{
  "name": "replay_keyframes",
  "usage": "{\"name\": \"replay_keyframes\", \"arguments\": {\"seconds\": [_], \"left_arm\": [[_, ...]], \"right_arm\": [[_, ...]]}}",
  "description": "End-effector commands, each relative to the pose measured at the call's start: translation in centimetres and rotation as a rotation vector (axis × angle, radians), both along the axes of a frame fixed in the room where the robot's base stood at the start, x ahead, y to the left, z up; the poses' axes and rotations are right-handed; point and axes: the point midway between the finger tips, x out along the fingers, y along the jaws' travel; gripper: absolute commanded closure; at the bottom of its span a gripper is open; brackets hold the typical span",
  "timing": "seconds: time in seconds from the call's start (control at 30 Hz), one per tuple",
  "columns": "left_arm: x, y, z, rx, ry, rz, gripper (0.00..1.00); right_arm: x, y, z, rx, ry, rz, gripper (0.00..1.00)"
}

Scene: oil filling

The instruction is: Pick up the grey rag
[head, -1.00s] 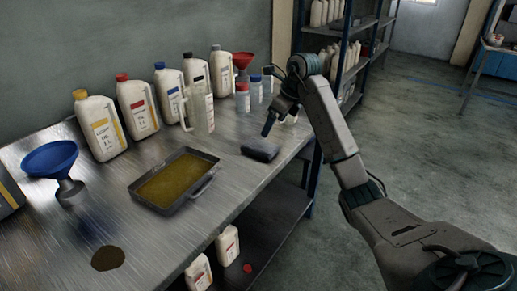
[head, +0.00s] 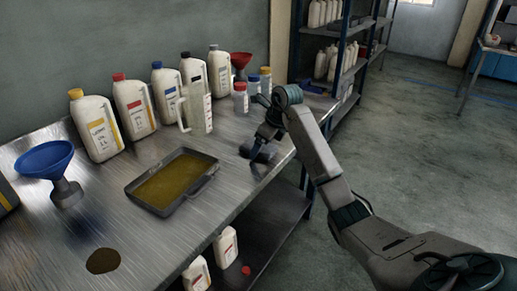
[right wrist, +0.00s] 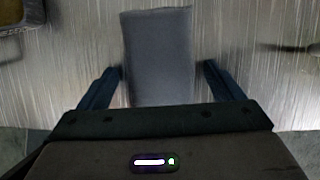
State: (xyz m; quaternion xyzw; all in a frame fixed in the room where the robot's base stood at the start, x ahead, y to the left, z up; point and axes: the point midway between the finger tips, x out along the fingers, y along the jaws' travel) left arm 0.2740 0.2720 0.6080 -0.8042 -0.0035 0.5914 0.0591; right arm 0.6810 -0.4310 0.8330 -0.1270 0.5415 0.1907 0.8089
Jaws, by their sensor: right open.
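The grey rag (head: 262,152) is a folded dark block lying on the metal bench near its front edge, right of the oil tray. My right gripper (head: 257,162) is down at the rag in the head view and partly covers it. In the right wrist view the rag (right wrist: 158,55) lies between the two open fingers of the right gripper (right wrist: 163,80), with a finger on each side of it. The gripper is not closed on the rag. My left gripper is not in view.
A tray of brown oil (head: 172,182) stands left of the rag. A clear jug (head: 196,110) and several small bottles (head: 240,98) stand behind it. A blue funnel (head: 45,160) and a dark oil spot (head: 103,260) are at the left. Bench surface (head: 225,190) is bare near the front edge.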

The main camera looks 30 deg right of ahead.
Motion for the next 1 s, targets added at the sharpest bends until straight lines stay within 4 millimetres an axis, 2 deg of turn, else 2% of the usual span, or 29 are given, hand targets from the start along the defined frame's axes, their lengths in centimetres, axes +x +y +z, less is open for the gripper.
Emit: {"name": "replay_keyframes", "arguments": {"seconds": [0.17, 0.4, 0.77, 1.0], "left_arm": [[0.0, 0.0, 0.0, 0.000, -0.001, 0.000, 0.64], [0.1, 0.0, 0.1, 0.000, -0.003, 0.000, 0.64], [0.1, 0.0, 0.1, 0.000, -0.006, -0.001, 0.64], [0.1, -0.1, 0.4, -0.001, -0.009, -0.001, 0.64]], "right_arm": [[0.0, 0.0, 0.0, 0.000, -0.001, 0.000, 0.15], [0.0, 0.0, 0.1, 0.000, -0.001, 0.000, 0.61], [0.0, 0.0, 0.5, -0.001, -0.003, -0.001, 0.61], [0.1, 0.0, 3.2, 0.000, -0.006, -0.002, 0.61]]}}
